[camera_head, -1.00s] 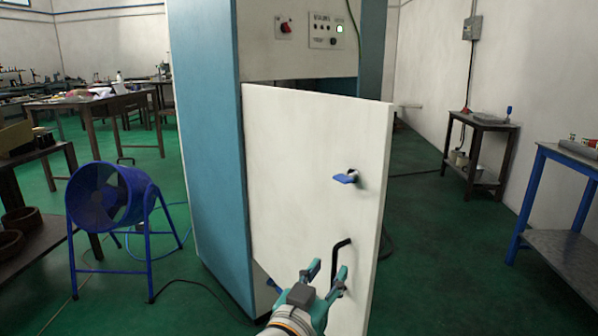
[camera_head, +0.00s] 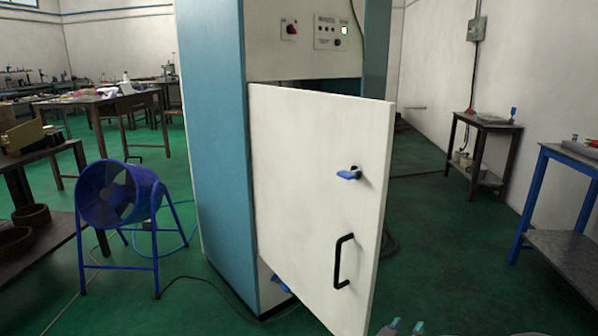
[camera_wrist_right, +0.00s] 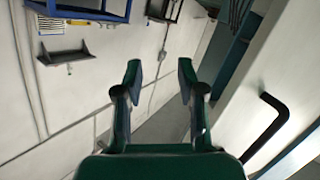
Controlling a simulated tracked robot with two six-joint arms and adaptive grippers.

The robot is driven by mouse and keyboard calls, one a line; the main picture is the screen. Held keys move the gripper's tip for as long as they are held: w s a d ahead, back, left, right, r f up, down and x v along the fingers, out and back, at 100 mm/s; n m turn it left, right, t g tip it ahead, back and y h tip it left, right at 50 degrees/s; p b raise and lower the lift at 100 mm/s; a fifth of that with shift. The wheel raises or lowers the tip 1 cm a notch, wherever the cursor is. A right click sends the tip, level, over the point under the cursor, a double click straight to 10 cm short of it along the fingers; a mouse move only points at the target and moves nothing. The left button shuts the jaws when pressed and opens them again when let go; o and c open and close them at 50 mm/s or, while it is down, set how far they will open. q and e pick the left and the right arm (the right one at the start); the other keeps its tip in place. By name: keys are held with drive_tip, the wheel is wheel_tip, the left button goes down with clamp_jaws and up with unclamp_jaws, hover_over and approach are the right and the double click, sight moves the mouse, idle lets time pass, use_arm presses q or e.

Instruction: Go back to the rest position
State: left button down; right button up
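My right gripper (camera_head: 405,328) shows only by its fingertips at the bottom edge of the head view, right of the cabinet door. In the right wrist view my right gripper (camera_wrist_right: 160,80) is open, with nothing between its fingers. The white door (camera_head: 310,190) of the blue and white cabinet stands open. Its black handle (camera_head: 343,262) is free of the gripper, and the handle also shows at the right of the wrist view (camera_wrist_right: 270,130). A blue latch (camera_head: 349,174) sits above the handle. My left gripper is not in view.
A blue fan (camera_head: 118,195) stands on the green floor left of the cabinet (camera_head: 215,150), with a cable running along the floor. A blue-legged table (camera_head: 570,245) stands at the right. A small dark table (camera_head: 484,125) is behind it. Floor between door and blue table is clear.

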drive_tip(key=s+d+f+n+g+y, duration=0.15)
drive_tip(key=s+f+y, duration=0.3)
drive_tip(key=f, duration=0.75)
drive_tip(key=s+a+f+n+g+y, duration=0.1)
drive_tip(key=s+f+g+y, duration=0.35)
drive_tip(key=f, duration=0.75)
drive_tip(key=s+a+f+g+y, duration=0.25)
drive_tip(key=s+a, duration=0.35)
drive_tip(key=s, duration=0.4)
drive_tip(key=s+a+f+g+y, duration=0.25)
drive_tip(key=s+a, duration=0.25)
drive_tip(key=s, duration=0.5)
wheel_tip(320, 180, up, 28)
drive_tip(key=p, duration=2.9)
drive_tip(key=shift+w+g, duration=0.15)
drive_tip(key=shift+g, duration=0.15)
